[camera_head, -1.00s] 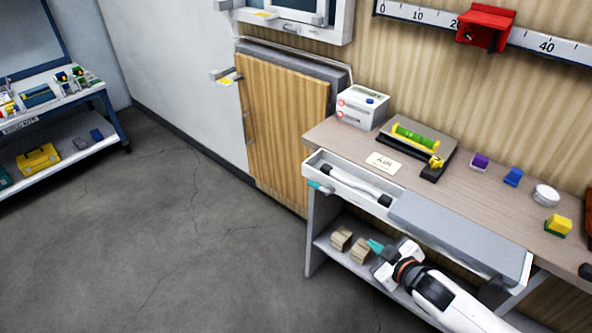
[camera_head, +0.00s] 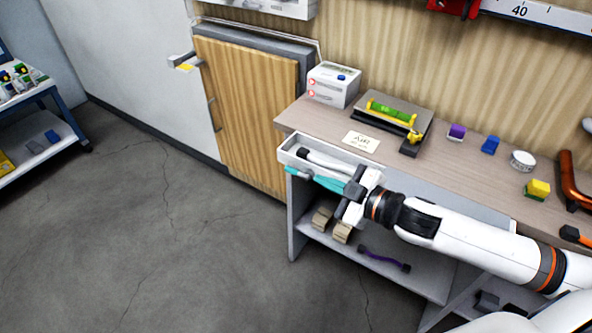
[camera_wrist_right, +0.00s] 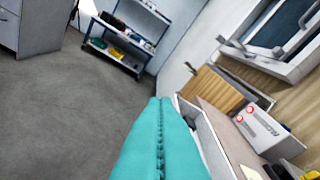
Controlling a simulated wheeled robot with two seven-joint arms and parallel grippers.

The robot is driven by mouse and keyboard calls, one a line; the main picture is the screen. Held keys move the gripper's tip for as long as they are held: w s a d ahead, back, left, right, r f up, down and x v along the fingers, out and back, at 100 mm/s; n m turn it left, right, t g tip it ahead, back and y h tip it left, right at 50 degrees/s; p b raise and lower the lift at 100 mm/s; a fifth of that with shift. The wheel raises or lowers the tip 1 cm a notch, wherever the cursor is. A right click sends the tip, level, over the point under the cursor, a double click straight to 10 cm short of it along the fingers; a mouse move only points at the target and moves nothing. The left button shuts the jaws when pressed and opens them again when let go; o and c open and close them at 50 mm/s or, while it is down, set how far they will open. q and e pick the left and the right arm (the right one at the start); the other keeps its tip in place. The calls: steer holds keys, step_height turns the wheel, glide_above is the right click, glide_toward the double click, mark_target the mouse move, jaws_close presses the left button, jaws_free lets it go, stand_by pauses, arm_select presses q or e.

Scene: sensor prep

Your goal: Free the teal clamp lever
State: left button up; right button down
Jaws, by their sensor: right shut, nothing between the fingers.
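The small teal clamp lever (camera_head: 292,171) sits at the front left corner of the white trough (camera_head: 284,154) on the bench's front edge. My right gripper (camera_head: 317,178) has teal fingers and comes in from the right along the trough's front. Its fingers are shut and empty, with the tips just right of the lever; I cannot tell whether they touch it. In the right wrist view the shut fingers (camera_wrist_right: 160,104) fill the lower middle, and I cannot make out the lever. A white tube (camera_head: 325,160) lies in the trough. My left gripper is out of view.
A white box (camera_head: 333,84), a green level (camera_head: 391,112) on a plate and several small blocks stand on the bench top (camera_head: 440,165). Wooden blocks (camera_head: 342,232) and a purple cable (camera_head: 385,260) lie on the lower shelf.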

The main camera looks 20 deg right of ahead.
steer(key=p, duration=0.1)
glide_above(296, 172)
steer(key=s+a, duration=0.2)
steer(key=s, duration=0.1)
steer(key=f, duration=0.2)
steer(key=shift+w+d+f, duration=0.25)
steer(key=shift+w+f, duration=0.05)
steer(key=shift+f, duration=0.25)
steer(key=shift+w+d+f, duration=0.2)
steer(key=shift+w+f, duration=0.05)
steer(key=shift+f, duration=0.3)
steer(key=shift+w+d+f, duration=0.2)
steer(key=shift+d+f, duration=0.15)
steer(key=shift+f, duration=0.25)
